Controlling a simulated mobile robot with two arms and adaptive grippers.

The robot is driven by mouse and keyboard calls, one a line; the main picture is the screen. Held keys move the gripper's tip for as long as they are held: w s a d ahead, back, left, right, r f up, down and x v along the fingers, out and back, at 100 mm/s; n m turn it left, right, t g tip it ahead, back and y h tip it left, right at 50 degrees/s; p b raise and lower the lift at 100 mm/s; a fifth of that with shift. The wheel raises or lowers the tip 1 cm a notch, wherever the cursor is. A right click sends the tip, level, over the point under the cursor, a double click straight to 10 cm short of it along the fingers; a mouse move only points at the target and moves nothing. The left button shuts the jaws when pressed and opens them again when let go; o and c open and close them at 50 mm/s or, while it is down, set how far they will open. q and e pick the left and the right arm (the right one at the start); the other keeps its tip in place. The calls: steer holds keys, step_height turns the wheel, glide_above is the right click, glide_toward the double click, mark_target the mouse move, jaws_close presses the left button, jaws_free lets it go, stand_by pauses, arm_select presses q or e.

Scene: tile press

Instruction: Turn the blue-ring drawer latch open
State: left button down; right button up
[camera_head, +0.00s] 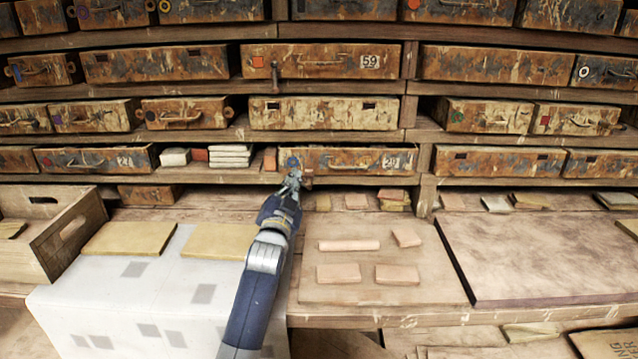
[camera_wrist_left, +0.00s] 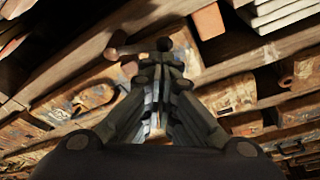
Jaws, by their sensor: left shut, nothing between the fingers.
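A rusty drawer (camera_head: 345,160) in the lower row has a round blue mark (camera_head: 292,162) at its left end and a number label at its right. My left gripper (camera_head: 293,180) is at the lower left corner of this drawer, just below the blue mark. Its fingers are shut and empty. A small brown piece, perhaps the latch (camera_head: 308,182), shows just right of the fingertips; whether they touch it I cannot tell. My right gripper is out of view.
White tiles (camera_head: 230,155) and a reddish tile stand left of the drawer. Below are a board with clay pieces (camera_head: 348,245), a cloth-covered bench part (camera_head: 130,300), a wooden crate (camera_head: 75,235) and a bare board (camera_head: 530,250). A dark latch (camera_head: 275,75) hangs on a drawer above.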

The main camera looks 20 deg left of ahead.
arm_select(q)
steer(key=shift+a+f+n+y, duration=0.3)
steer(key=shift+f+n+y, duration=0.15)
steer(key=shift+n, duration=0.45)
steer(key=shift+s+a+f, duration=0.1)
steer(key=shift+f, duration=0.05)
stand_by(0.6)
